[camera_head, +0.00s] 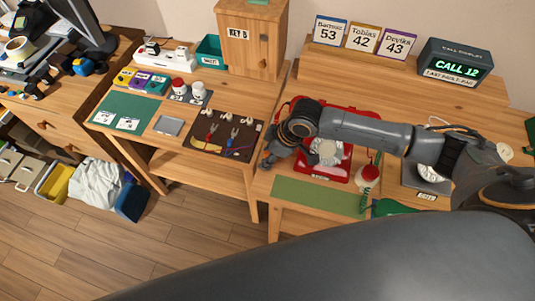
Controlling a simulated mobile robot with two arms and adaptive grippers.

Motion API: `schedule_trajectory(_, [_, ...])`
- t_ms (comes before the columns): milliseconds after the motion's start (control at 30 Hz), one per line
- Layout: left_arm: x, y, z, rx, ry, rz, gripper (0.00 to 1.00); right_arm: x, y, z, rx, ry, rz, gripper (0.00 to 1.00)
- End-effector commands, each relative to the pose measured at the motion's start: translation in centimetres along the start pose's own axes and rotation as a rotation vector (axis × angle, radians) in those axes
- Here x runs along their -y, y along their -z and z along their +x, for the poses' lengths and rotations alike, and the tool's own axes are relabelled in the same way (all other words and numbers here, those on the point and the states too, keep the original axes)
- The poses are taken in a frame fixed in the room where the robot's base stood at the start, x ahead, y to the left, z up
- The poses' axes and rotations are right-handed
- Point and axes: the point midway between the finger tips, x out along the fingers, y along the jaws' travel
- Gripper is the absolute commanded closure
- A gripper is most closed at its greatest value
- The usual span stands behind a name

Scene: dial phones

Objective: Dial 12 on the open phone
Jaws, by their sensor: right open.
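My right arm comes in from the right across the right-hand table. My left gripper is not in view.
A wooden box marked "KEY B" (251,37) and a dark tool mat (226,136) are on the left table.

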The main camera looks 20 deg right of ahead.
Motion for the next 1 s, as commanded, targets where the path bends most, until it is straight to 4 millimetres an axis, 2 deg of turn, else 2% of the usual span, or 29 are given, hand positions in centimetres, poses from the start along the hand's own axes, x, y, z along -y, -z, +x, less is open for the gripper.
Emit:
schedule_trajectory(167, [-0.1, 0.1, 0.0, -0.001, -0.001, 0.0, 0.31, -0.1, 0.1, -2.5, -0.002, -0.003, 0.0, 0.59])
schedule_trajectory(400, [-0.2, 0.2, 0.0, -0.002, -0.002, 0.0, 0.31, -0.2, 0.0, -7.7, -0.002, -0.004, -0.001, 0.59])
schedule_trajectory(600, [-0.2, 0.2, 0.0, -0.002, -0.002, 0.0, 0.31, -0.1, 0.0, -10.8, -0.002, -0.002, -0.001, 0.59])
schedule_trajectory(767, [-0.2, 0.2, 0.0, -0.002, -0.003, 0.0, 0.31, 0.0, 0.0, -11.7, -0.001, 0.0, -0.001, 0.59])
schedule_trajectory(1000, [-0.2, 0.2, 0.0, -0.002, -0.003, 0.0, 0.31, 0.0, 0.0, -11.8, -0.001, 0.0, 0.0, 0.59])
